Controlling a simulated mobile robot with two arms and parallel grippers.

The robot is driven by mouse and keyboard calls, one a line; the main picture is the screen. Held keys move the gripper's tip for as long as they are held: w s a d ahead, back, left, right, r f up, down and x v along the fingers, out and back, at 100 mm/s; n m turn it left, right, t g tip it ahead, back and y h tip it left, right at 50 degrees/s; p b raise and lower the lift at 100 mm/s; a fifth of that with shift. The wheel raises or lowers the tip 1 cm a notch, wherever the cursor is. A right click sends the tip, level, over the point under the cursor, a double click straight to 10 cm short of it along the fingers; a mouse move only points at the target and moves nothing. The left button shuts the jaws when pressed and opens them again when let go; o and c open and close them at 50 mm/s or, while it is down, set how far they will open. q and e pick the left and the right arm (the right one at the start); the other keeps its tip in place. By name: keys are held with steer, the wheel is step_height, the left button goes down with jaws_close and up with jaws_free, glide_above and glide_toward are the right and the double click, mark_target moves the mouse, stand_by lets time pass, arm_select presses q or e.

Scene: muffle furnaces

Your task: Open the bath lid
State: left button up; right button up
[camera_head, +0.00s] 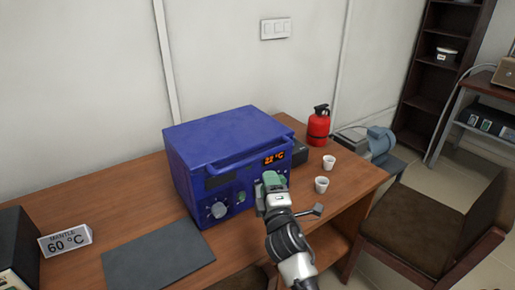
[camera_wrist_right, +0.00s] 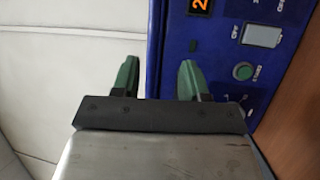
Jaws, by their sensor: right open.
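A blue box-shaped unit (camera_head: 222,160) stands on the wooden table, with a flat blue top and a long blue handle bar (camera_head: 225,160) across its upper front. Its top looks closed. Its front has a display (camera_head: 274,158) reading about 22 °C and a knob (camera_head: 219,210). My right gripper (camera_head: 271,181) is in front of the unit's right front side, below the display. In the right wrist view its green fingers (camera_wrist_right: 157,77) are apart and empty, one over the blue panel (camera_wrist_right: 218,60), the other past its edge. My left gripper is out of view.
Two white cups (camera_head: 321,185) and a red extinguisher-like bottle (camera_head: 318,126) stand right of the unit. A dark mat (camera_head: 158,255) and a "MANTLE 60 °C" sign (camera_head: 66,241) are at left. A brown chair (camera_head: 420,228) stands at right.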

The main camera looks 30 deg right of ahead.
mark_target(262, 154)
steer(key=w, duration=0.1)
steer(key=w+r, duration=0.1)
steer(key=w+d+r+p, duration=0.1)
steer(key=shift+w, duration=0.35)
steer(key=x, duration=0.3)
steer(key=shift+w+d+f, duration=0.15)
steer(key=shift+w, duration=0.05)
steer(key=shift+x, duration=0.9)
steer(key=shift+w, duration=0.15)
steer(key=shift+c, duration=0.5)
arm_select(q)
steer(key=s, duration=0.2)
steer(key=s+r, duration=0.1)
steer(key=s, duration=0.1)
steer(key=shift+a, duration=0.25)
arm_select(e)
jaws_close()
